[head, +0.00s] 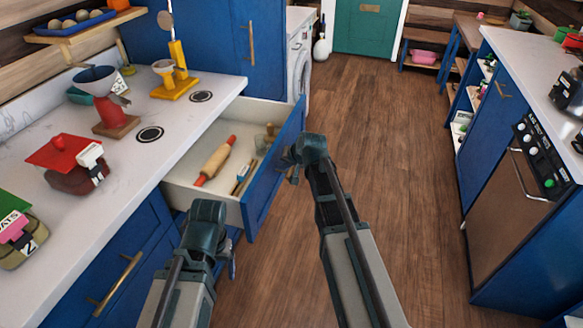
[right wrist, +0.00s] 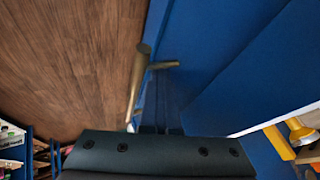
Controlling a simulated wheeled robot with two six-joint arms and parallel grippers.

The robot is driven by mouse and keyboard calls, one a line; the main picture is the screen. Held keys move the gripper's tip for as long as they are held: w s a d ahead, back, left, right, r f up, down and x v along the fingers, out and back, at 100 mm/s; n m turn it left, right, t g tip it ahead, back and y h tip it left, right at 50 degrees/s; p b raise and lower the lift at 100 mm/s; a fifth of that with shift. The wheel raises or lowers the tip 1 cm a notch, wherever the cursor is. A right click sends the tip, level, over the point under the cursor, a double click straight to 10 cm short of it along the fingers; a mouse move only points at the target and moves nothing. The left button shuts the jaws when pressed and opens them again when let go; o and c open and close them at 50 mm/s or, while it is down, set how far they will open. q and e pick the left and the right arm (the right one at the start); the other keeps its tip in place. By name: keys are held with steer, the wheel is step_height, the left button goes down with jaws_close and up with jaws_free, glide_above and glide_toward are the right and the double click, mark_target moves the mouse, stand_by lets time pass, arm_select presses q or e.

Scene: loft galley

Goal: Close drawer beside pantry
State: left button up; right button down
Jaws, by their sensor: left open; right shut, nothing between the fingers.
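The blue-fronted drawer (head: 262,190) beside the tall blue pantry cabinet (head: 215,40) stands pulled out from the counter. A rolling pin (head: 217,160) and small utensils lie inside. My right gripper (head: 292,164) is shut and empty, close to the outer side of the drawer front; I cannot tell if it touches. In the right wrist view, a brass handle (right wrist: 139,85) on a blue front (right wrist: 200,75) is just beyond the dark fingers (right wrist: 160,130). My left gripper (head: 228,262) is open, below the drawer's near corner; its fingers are mostly hidden by its wrist.
The white counter (head: 125,165) holds a red mill (head: 110,115), a yellow stand (head: 175,85) and a red-topped jar (head: 72,165). An oven (head: 515,205) is in the island at right. The wooden floor (head: 390,150) between is clear.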

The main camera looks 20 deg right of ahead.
steer(key=w+a, duration=0.4)
steer(key=a, duration=0.2)
steer(key=w+a, duration=0.5)
steer(key=a, duration=0.2)
steer(key=w+a, duration=0.4)
steer(key=a, duration=0.3)
steer(key=shift+w+a, duration=0.1)
steer(key=shift+w, duration=0.25)
